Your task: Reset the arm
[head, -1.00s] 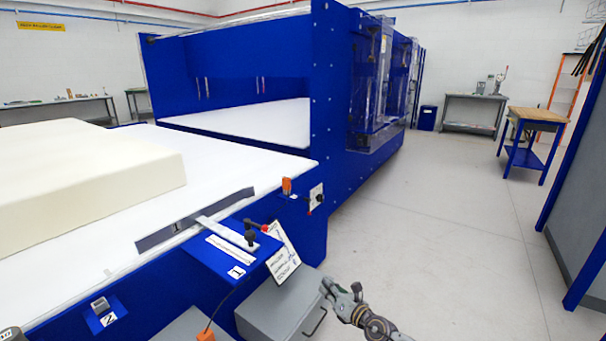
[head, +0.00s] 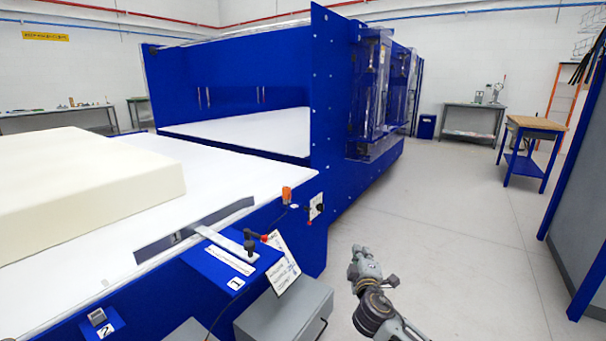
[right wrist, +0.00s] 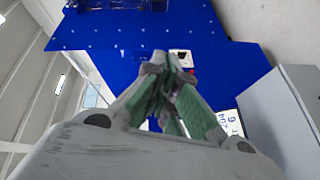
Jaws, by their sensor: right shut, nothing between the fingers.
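My right gripper (head: 361,262) is at the lower middle right of the head view, in free air over the grey floor, to the right of the blue machine (head: 325,150). In the right wrist view its fingers (right wrist: 172,62) meet at the tips, shut with nothing between them. The machine's blue side fills much of the background there. My left gripper is not in view.
A cream foam block (head: 70,190) lies on the white table (head: 225,175). A lever (head: 225,243) and a sign (head: 283,262) are at the table's front edge. A grey box (head: 285,315) stands below.

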